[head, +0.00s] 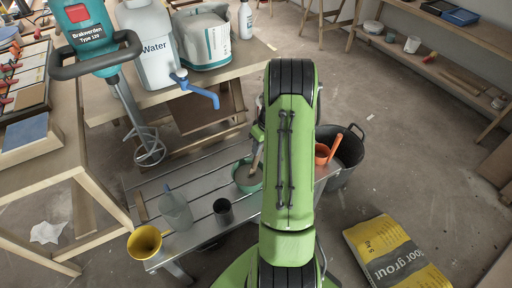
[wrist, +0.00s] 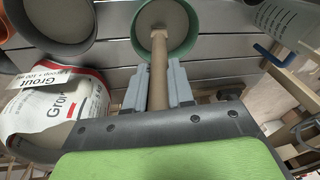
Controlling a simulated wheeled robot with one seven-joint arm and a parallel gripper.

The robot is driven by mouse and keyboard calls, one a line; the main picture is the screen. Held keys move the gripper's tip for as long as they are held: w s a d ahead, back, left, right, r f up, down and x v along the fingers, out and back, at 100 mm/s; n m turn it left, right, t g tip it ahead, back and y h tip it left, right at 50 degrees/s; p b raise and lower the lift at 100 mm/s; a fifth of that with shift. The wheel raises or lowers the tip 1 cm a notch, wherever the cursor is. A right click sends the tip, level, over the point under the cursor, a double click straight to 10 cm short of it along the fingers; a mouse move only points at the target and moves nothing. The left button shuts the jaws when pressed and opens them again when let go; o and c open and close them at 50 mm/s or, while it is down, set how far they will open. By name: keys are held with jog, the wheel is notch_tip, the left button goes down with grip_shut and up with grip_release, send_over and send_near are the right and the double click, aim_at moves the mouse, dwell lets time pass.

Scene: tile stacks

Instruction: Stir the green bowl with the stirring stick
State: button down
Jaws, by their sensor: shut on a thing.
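The green bowl (head: 247,187) stands on the slatted grey bench and holds a grey-brown mix. It also shows at the top of the wrist view (wrist: 197,28). The stirring stick (head: 257,160) is a light wooden rod. In the wrist view the stick (wrist: 158,75) runs between the grey fingers of my gripper (wrist: 157,88), which is shut on it. Its far end is inside the bowl's rim, at the mix; how deep it reaches I cannot tell. In the head view my green arm hides most of the gripper.
A mixer (head: 110,60) hangs at the left. A black bucket (head: 349,152) is right of my arm. A grout container (wrist: 60,115) shows in the wrist view.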

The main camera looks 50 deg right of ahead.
jog(key=shift+s+d+r+p, duration=0.2)
jog(key=shift+r+p, duration=0.9)
jog(key=shift+r, duration=0.4)
jog(key=shift+s+d+r+p, duration=0.15)
jog(key=shift+d+r+p, duration=0.1)
jog(key=shift+r+p, duration=1)
jog(key=shift+s+d+r+p, duration=0.2)
jog(key=shift+r+p, duration=0.7)
jog(key=shift+r, duration=0.8)
notch_tip(320, 180, up, 4)
jog(key=p, duration=0.3)
jog(key=shift+r, duration=0.1)
